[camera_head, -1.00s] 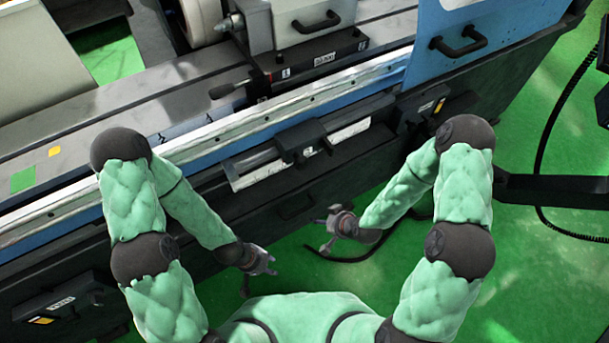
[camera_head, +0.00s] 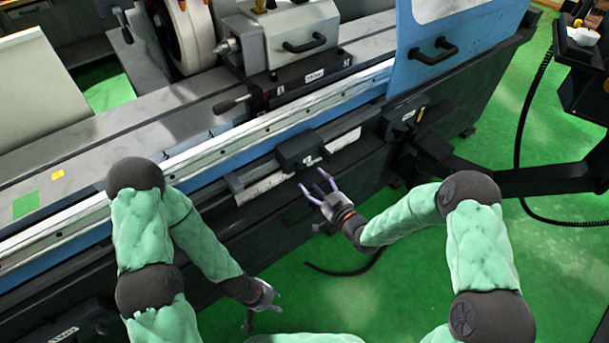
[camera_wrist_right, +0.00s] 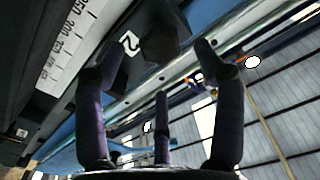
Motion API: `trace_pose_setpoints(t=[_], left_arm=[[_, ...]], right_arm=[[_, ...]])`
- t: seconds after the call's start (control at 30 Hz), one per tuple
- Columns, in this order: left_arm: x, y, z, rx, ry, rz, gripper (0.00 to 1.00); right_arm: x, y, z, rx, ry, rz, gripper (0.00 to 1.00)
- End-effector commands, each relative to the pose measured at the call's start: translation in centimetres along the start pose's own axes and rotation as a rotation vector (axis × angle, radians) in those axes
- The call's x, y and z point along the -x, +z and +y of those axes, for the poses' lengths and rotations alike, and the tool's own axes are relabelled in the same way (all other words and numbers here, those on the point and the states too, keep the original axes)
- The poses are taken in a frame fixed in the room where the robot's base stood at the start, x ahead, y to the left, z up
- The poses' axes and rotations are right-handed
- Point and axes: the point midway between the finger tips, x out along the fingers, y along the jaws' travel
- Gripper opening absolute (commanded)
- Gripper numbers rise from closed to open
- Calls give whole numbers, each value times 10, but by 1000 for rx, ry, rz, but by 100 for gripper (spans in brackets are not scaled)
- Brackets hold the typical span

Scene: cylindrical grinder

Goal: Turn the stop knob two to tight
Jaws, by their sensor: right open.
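Stop block two (camera_head: 300,148) is a black block on the scale rail at the machine front. It shows a white "2" in the right wrist view. Its dark faceted knob (camera_wrist_right: 160,43) is in the upper middle of that view, between the fingertips and beyond them. In the head view I cannot make out the knob. My right gripper (camera_head: 313,181) is open and empty, just below the block, with its fingers pointing up at it. No touch is clear. My left gripper (camera_head: 264,298) hangs low, away from the machine; whether it is open is unclear.
The white scale rail (camera_head: 262,188) runs to both sides of the block. Above it is the grinder table (camera_head: 190,128) with a lever (camera_head: 231,104). A blue guard (camera_head: 450,70) with a handle stands at upper right.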

Motion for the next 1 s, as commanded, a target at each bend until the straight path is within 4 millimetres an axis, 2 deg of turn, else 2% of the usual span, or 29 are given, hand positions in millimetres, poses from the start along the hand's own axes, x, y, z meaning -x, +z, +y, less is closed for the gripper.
trace_pose_setpoints(t=[0.1,0.3,0.5,0.73,0.77,0.93,0.97,1.0], left_arm=[[-6,0,-2,0,0,0,40],[-12,0,-4,0,0,-1,40],[-13,0,-5,0,0,-1,40],[-13,0,-4,0,0,-1,40],[-13,0,-4,0,0,-1,40],[-13,0,-4,0,0,-1,40],[-13,0,-4,0,0,-1,40],[-13,0,-4,0,0,-1,40]], right_arm=[[-22,2,-1,3,-3,1,70],[-46,2,0,0,0,-1,70],[-56,1,0,0,1,-2,70],[-56,0,0,0,1,-2,70],[-56,0,0,0,1,-2,67],[-56,0,0,-1,1,-2,19],[-56,1,0,-1,1,-2,13],[-56,1,0,-1,2,-2,13]])
